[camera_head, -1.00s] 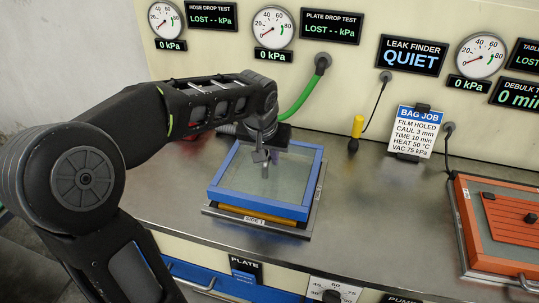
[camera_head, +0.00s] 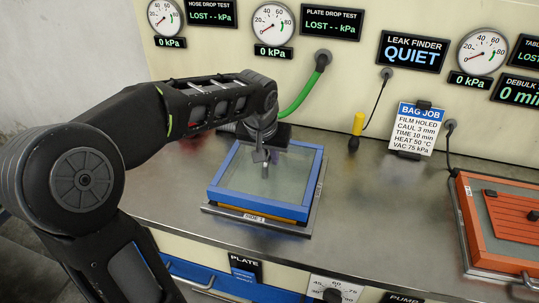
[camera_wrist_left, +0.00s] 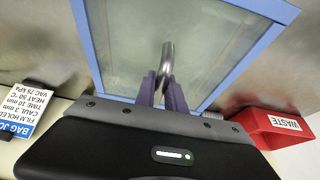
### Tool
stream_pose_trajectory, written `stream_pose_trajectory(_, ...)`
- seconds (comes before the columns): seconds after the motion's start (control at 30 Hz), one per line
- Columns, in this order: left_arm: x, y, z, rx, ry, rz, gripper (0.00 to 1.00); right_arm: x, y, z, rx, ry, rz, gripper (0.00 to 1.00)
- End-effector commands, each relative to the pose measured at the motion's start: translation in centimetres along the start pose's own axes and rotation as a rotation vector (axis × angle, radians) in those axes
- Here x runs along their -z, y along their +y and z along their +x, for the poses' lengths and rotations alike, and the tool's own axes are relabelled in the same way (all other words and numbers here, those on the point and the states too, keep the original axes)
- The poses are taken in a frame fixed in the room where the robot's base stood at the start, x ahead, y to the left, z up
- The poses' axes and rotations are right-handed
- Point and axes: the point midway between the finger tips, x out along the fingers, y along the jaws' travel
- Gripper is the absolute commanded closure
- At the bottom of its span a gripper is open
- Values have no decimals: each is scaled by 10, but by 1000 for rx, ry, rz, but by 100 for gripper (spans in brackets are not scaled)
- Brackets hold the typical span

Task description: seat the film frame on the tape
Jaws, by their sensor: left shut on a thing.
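The film frame (camera_head: 262,210) is a blue square rim with a clear film across it. It lies over a metal plate (camera_head: 300,233) on the bench, with a yellow-orange band, which may be the tape, showing under its front edge. A small gap or offset cannot be judged here. My left gripper (camera_head: 265,165) is over the middle of the frame, pointing down. In the left wrist view its purple fingers (camera_wrist_left: 163,92) are shut on a curved metal handle (camera_wrist_left: 166,58) above the film. The blue rim (camera_wrist_left: 88,40) surrounds it there. My right gripper is out of view.
A green hose (camera_head: 302,95) hangs from the wall behind the plate. An orange framed panel (camera_head: 508,225) lies on the bench at right. A red waste bin (camera_wrist_left: 270,128) shows in the left wrist view. The bench between is clear.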

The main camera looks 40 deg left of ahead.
Motion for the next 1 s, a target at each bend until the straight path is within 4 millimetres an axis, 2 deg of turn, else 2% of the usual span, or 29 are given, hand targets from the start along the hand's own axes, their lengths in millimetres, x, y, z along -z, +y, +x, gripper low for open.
stream_pose_trajectory(0.8,0,0,2,0,3,0,100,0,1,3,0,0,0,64)
stream_pose_trajectory(0.83,0,0,2,0,3,0,85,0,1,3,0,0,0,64)
stream_pose_trajectory(1.0,0,0,2,0,2,0,71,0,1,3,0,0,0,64)
